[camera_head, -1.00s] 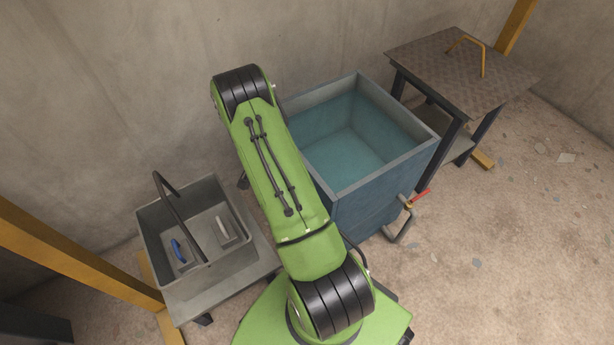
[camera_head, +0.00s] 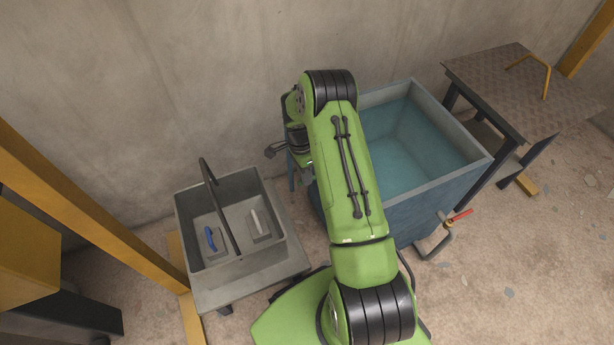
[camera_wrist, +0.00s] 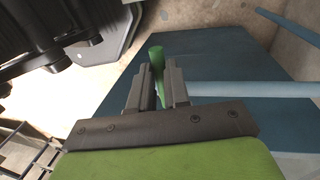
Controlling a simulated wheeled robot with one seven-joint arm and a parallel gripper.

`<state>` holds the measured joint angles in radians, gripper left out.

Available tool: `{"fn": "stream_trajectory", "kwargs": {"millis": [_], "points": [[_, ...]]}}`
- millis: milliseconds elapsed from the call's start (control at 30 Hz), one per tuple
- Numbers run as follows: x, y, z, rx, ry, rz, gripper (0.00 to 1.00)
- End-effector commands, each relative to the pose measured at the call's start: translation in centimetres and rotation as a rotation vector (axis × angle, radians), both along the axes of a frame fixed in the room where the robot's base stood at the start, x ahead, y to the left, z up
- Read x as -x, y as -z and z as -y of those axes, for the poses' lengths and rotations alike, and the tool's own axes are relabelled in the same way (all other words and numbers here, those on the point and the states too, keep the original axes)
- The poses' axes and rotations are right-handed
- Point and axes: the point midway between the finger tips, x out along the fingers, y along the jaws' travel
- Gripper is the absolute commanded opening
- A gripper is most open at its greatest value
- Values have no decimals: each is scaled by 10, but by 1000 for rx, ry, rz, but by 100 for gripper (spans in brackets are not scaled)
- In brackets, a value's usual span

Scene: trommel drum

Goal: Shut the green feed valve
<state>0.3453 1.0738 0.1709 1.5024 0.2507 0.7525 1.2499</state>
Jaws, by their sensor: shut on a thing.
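The green feed valve's lever (camera_wrist: 156,58) is a green handle standing up between the fingers in the wrist view. My gripper (camera_wrist: 158,82) is shut on it, with one dark finger on each side. In the head view my green arm covers the left side of the blue water tank (camera_head: 425,217), and the valve cannot be made out there.
A grey tub (camera_head: 190,235) with a dark handle, holding a blue-handled and a pale-handled tool, stands left of my arm. A red-handled tap (camera_head: 460,215) juts from the tank's right side. A metal-topped table (camera_head: 510,85) stands back right. The right floor is open.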

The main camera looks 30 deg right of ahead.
Motion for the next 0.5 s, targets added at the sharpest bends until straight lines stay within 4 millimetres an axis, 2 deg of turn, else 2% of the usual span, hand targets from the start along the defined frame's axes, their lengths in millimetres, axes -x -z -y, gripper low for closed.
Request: {"fn": "stream_trajectory", "kwargs": {"millis": [500], "points": [[-4,0,0,0,45,3,0]]}}
